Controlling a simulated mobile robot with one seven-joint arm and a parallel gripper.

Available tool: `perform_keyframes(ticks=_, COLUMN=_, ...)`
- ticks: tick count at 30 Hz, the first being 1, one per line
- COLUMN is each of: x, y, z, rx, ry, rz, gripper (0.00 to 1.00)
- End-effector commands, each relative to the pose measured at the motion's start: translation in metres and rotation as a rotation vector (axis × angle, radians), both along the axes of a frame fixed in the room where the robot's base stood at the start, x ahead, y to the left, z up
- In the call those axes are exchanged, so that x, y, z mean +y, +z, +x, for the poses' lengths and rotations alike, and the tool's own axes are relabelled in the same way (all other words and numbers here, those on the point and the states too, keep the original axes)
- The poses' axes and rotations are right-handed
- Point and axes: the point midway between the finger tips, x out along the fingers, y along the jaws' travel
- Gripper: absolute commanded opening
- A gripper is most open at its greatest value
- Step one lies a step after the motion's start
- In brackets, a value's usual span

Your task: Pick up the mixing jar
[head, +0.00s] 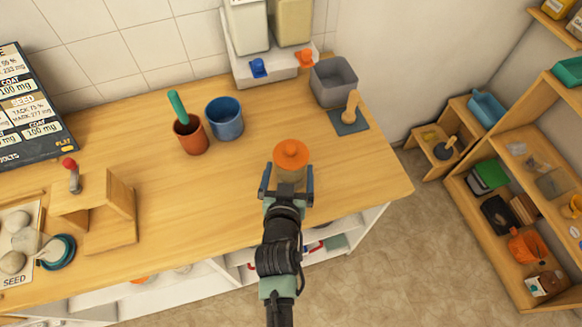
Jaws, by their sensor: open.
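My gripper (287,184) is open, with one finger on the left and one on the right of the jar's lower body. The gripper and wrist hide the jar's base. I cannot tell whether the fingers touch it.
A blue cup (224,119) and a terracotta cup (190,135) with a green-handled tool stand behind left. A grey bin (334,82), a stamp on a dark pad (349,117) and a dispenser (265,65) are behind. The counter (220,190) left of the jar is clear.

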Motion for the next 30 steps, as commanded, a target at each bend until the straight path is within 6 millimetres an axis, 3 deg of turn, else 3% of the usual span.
perform_keyframes(ticks=9, x=-0.004, y=-0.015, z=0.034, rx=0.0, ry=0.0, rz=0.0, gripper=1.0)
perform_keyframes(ticks=20, x=-0.004, y=-0.018, z=0.041, rx=0.001, ry=0.0, rz=0.0, gripper=1.0)
perform_keyframes(ticks=30, x=-0.004, y=-0.018, z=0.041, rx=0.001, ry=0.0, rz=0.0, gripper=0.42)
